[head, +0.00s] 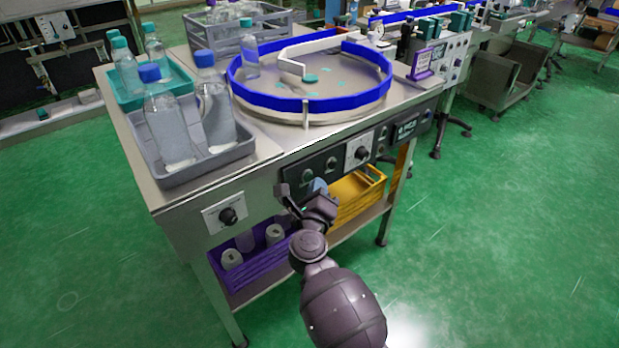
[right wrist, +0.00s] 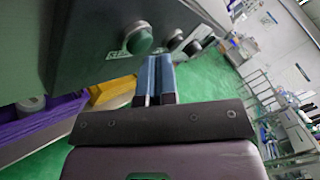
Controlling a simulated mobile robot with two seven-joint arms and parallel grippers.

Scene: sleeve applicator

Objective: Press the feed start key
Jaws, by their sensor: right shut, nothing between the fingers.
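A round green key (right wrist: 138,40) with a small label sits on the machine's dark front panel, in the right wrist view. In the head view a small round key (head: 307,175) shows at the left end of that panel, its label too small to read. My right gripper (head: 319,186) is just in front of and below the panel. In the right wrist view its two blue fingers (right wrist: 159,62) are shut together and empty, with their tips close to the green key. I cannot tell whether they touch it. My left gripper is not in view.
More controls line the front, including a knob (right wrist: 193,47) and a dial on a white plate (head: 228,214). A blue-rimmed turntable (head: 310,102) and a grey tray of bottles (head: 205,163) stand on top. Purple (head: 245,272) and yellow (head: 358,200) crates sit below.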

